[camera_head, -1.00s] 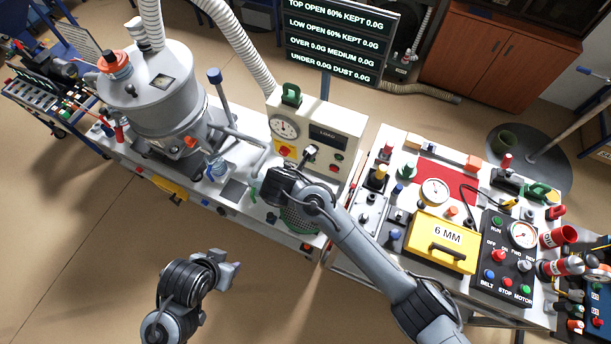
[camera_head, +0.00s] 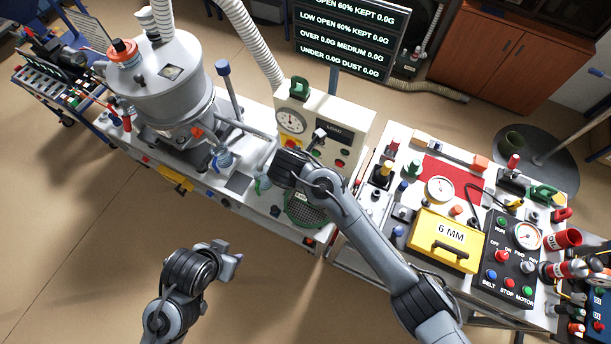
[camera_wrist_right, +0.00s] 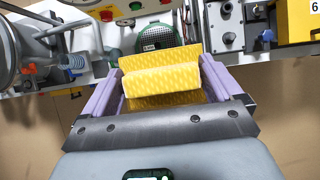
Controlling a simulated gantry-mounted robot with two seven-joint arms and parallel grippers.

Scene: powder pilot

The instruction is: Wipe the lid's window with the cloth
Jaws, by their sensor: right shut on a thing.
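A grey metal vessel (camera_head: 180,118) stands at the back left in the head view.
A gauge box (camera_head: 325,130) stands behind my right wrist, and a round green mesh (camera_head: 306,208) lies in front. A ribbed hose (camera_head: 248,45) and a lever (camera_head: 227,85) rise near the vessel. A yellow 6 MM case (camera_head: 445,240) sits on the right bench.

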